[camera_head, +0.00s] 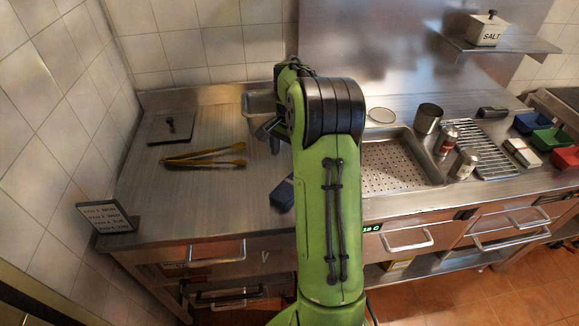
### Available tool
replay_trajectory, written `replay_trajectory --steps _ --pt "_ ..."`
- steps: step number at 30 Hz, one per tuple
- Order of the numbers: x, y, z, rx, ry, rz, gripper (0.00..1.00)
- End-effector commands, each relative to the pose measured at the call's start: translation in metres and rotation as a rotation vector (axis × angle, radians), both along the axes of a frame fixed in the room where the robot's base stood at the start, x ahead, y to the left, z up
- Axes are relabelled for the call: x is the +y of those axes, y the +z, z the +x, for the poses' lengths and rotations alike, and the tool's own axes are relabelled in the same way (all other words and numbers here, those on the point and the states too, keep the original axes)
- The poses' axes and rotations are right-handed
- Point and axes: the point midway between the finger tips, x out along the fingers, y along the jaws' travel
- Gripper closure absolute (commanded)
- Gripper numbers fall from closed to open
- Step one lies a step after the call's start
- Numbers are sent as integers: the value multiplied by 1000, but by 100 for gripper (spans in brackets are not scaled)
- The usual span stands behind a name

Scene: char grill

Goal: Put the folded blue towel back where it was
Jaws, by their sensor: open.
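A dark blue folded item, which looks like the folded blue towel (283,195), lies on the steel counter near its front edge. My arm hides its right side. My gripper (270,134) is open, over the counter behind the towel and apart from it. Nothing shows between its fingers, though the arm partly hides them.
A steel container (257,104) stands close behind my gripper. Yellow-handled tongs (205,160) and a dark flat plate (171,127) lie left. A sign (107,218) stands at the front left. A perforated sink tray (395,165), shakers (465,163) and a rack (487,150) are right.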

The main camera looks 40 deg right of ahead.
Motion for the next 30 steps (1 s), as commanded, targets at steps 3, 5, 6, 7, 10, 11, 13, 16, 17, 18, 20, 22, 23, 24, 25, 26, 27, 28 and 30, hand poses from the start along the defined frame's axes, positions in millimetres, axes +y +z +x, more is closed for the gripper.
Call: replay_trajectory --steps 3,5,6,7,10,11,13,16,17,18,20,22,23,24,25,26,27,28,30 --pt "21 23 -1 -18 82 -26 3" --pt "45 45 -4 -42 181 -57 3" --pt "65 61 -10 -59 263 -82 3" --pt "81 73 -16 -74 329 -100 3" --pt "134 105 -45 -128 554 -161 3" --pt "149 113 -56 -147 623 -180 3" --pt "182 126 -85 -197 789 -220 3" --pt "221 130 -132 -275 1016 -273 3" --pt "230 129 -145 -298 1077 -286 3" --pt "239 126 -161 -327 1152 -301 3" --pt "250 120 -179 -363 1242 -318 3" --pt "257 114 -193 -394 1314 -332 3" --pt "259 112 -197 -402 1335 -335 3" --pt "261 111 -200 -409 1350 -338 3" --pt "261 110 -201 -411 1357 -339 3" --pt "262 109 -202 -411 1361 -339 3" --pt "262 109 -201 -411 1361 -339 3" --pt "262 109 -201 -410 1360 -339 3" --pt "261 110 -201 -410 1358 -338 3"
